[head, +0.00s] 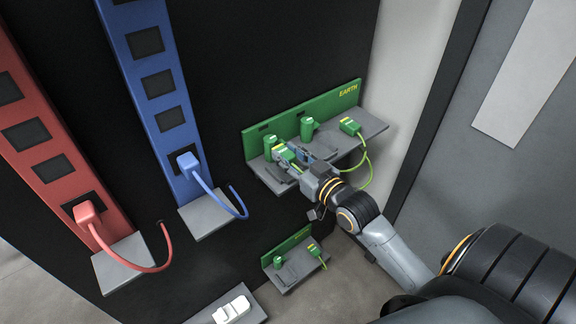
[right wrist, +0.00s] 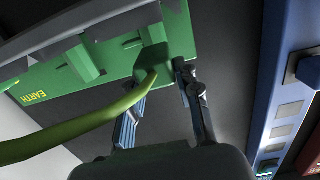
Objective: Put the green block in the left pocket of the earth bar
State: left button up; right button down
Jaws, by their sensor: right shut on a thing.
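The green earth bar (head: 335,99), lettered EARTH, is on the black panel above a grey shelf; it also shows in the right wrist view (right wrist: 60,80). My right gripper (head: 287,155) is shut on the green block (head: 283,152) at the bar's left part, just right of the left green post (head: 269,143). In the right wrist view the block (right wrist: 152,62) is close to the bar, with its green cable running left. I cannot tell whether it is seated in a pocket; my gripper partly hides it. My left gripper is not in view.
Another green post (head: 307,127) and a green plug (head: 350,126) with a yellow-green cable stand to the right. A small green bar (head: 285,245) is below. Blue (head: 165,90) and red (head: 40,140) bars with cabled plugs are at the left.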

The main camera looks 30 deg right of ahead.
jog(key=shift+w+d+f, duration=0.1)
jog(key=shift+w+f, duration=0.15)
jog(key=shift+f, duration=1.65)
jog(key=c, duration=0.9)
grip_release()
jog(key=shift+f, duration=0.15)
jog(key=shift+c, duration=0.2)
jog(key=shift+s, duration=0.1)
jog(key=s+r, duration=0.1)
jog(key=s, duration=1)
jog(key=shift+s+d+b, duration=0.35)
jog(key=shift+d+b, duration=0.05)
jog(key=shift+b, duration=0.05)
